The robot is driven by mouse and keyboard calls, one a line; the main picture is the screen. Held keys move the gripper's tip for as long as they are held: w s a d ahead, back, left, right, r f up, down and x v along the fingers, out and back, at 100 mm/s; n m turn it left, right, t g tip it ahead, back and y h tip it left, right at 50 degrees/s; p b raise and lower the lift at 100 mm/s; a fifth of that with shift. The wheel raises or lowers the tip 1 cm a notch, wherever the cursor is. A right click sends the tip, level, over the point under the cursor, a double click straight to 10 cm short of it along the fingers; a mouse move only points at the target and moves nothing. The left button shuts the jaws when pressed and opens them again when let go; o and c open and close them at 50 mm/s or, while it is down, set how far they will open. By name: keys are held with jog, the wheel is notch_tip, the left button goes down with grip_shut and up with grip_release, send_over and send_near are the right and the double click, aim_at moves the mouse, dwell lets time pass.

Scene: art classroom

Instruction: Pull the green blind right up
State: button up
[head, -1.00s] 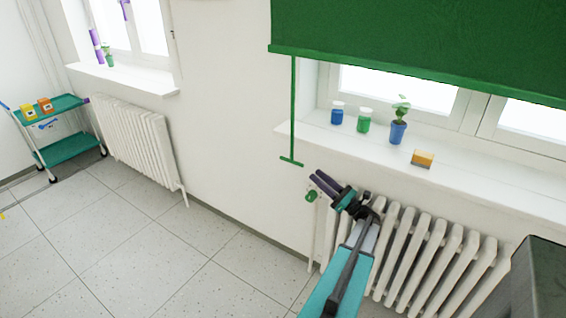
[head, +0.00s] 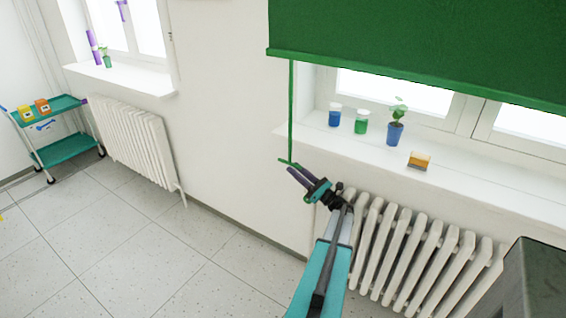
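The green blind (head: 420,45) hangs over the upper part of the right window, with bright glass showing below its lower edge. A green pull cord (head: 291,110) hangs from its left end, with a short crossbar (head: 284,161) at the bottom.
A radiator (head: 408,245) stands below the right sill (head: 460,184). On the sill are a blue jar (head: 335,117), a green jar (head: 361,124), a potted plant (head: 395,133) and a yellow-grey block (head: 419,161). A trolley (head: 62,149) stands far left; the floor between is clear.

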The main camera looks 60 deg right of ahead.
aim_at(284, 161)
jog(key=shift+f+p+x, duration=0.2)
jog(key=shift+p+x, duration=0.2)
jog(key=shift+x, duration=1.35)
jog(key=shift+f+p+x, duration=0.2)
jog(key=shift+p+x, duration=0.2)
jog(key=shift+x, duration=1.3)
jog(key=shift+w, duration=0.15)
grip_shut()
